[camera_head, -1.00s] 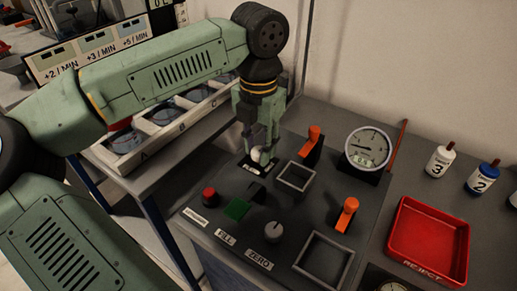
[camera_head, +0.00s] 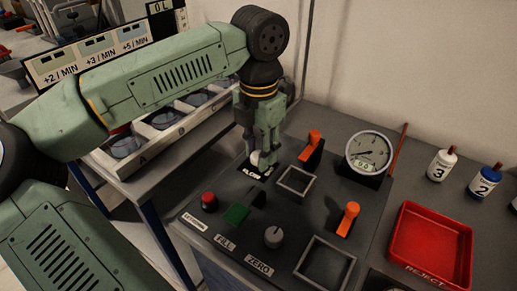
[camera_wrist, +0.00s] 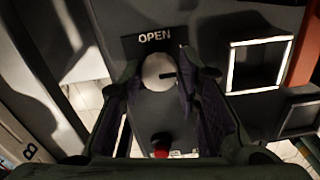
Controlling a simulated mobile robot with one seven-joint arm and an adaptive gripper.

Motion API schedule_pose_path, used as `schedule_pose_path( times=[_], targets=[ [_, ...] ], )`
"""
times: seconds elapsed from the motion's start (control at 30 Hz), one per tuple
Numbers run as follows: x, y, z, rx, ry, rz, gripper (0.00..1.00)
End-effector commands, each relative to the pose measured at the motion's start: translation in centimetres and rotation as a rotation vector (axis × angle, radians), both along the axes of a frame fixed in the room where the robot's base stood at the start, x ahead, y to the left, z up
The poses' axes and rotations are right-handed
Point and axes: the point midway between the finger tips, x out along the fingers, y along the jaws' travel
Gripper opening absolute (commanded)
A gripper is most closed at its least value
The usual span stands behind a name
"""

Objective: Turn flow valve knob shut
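The flow valve knob (camera_head: 256,160) is a round white knob at the back left of the grey panel, beside a FLOW label. In the wrist view the knob (camera_wrist: 157,70) lies just below the word OPEN, and its dark pointer mark points right, away from that word. My gripper (camera_head: 260,158) reaches down over the knob. In the wrist view my gripper (camera_wrist: 160,82) has one finger at each side of the knob, close against it. The fingers hide part of the knob in the head view.
A round gauge (camera_head: 369,153) stands behind. A red REJECT tray (camera_head: 432,243) and bottles (camera_head: 442,164) are at right.

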Motion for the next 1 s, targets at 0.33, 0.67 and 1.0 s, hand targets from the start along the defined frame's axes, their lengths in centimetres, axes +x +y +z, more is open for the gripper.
schedule_pose_path(
  times=[0.33, 0.67, 1.0],
  targets=[
    [0.0, 0.0, 0.0, 0.001, -0.001, 0.002, 0.48],
    [0.1, 0.1, 1.3, 0.002, -0.003, 0.004, 0.48],
    [0.1, 0.0, 8.3, 0.002, -0.004, 0.004, 0.48]
  ],
)
